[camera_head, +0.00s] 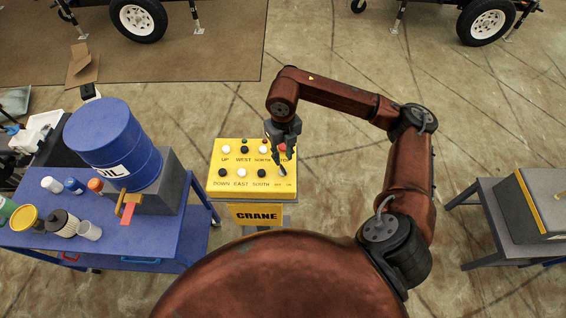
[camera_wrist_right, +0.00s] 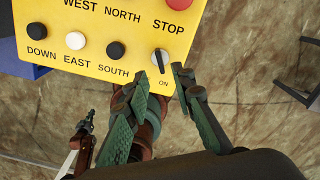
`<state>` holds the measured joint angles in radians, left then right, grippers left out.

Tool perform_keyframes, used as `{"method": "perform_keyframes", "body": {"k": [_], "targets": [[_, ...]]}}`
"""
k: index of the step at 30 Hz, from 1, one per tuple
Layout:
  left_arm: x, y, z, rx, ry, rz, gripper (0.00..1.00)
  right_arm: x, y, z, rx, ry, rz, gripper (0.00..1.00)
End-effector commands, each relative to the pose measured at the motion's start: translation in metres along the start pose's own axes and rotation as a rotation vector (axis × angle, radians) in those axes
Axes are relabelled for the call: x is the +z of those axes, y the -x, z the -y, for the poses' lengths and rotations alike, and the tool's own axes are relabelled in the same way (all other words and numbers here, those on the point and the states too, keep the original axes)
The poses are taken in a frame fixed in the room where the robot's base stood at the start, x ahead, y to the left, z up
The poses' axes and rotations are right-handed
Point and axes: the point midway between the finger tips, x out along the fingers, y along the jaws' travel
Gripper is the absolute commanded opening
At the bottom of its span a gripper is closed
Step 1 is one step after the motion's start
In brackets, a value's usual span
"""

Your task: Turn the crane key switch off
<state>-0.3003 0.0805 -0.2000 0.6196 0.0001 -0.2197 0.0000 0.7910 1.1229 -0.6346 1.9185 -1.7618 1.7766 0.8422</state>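The yellow crane panel (camera_head: 225,185) stands in front of me, with the word CRANE on its front. The key switch (camera_wrist_right: 160,60) is a pale disc with a dark lever at the panel's lower right corner, above the ON label. The lever is near upright, its lower end close to ON. The OFF label is not readable in the wrist view. My right gripper (camera_wrist_right: 166,82) is over this corner, fingers apart, tips on either side of the switch's lower part; I cannot tell whether they touch it. It also shows in the head view (camera_head: 284,165).
A red STOP button (camera_wrist_right: 180,3) is just above the switch. Black and white buttons (camera_wrist_right: 75,41) fill the panel's left. A blue cart (camera_head: 150,230) with an oil drum (camera_head: 112,140) stands left. A grey table (camera_head: 495,220) stands right.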

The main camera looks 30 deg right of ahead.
Motion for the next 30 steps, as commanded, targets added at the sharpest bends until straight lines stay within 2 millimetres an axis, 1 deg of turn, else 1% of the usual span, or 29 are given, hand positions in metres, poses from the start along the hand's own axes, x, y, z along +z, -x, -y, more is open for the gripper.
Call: {"method": "perform_keyframes", "body": {"k": [1,3,6,10,14,27,29,30], "targets": [[0.000,0.000,0.000,0.000,0.000,0.000,0.00,0.001,0.011,0.000,0.000,-0.001,0.005,0.23],[0.000,0.000,0.000,0.000,0.000,0.000,0.00,0.001,0.023,0.000,-0.002,-0.001,0.004,0.23],[-0.001,0.000,0.000,0.000,0.000,0.000,0.00,0.001,0.036,0.000,0.000,0.000,0.002,0.23],[-0.001,0.000,-0.001,0.000,0.000,-0.001,0.00,0.000,0.046,0.000,0.000,0.000,0.000,0.23],[-0.001,0.000,-0.001,0.001,0.000,-0.001,0.00,0.000,0.048,0.000,0.000,0.000,-0.001,0.23],[-0.001,0.000,-0.001,0.001,0.000,-0.001,0.00,0.000,0.048,0.000,0.000,0.000,0.000,0.23],[-0.001,0.000,-0.001,0.001,0.000,-0.001,0.00,-0.001,0.047,-0.003,0.010,0.005,-0.001,0.23],[-0.001,0.000,-0.001,0.001,0.000,-0.001,0.00,-0.002,0.045,-0.009,0.029,0.013,-0.002,0.23]]}}
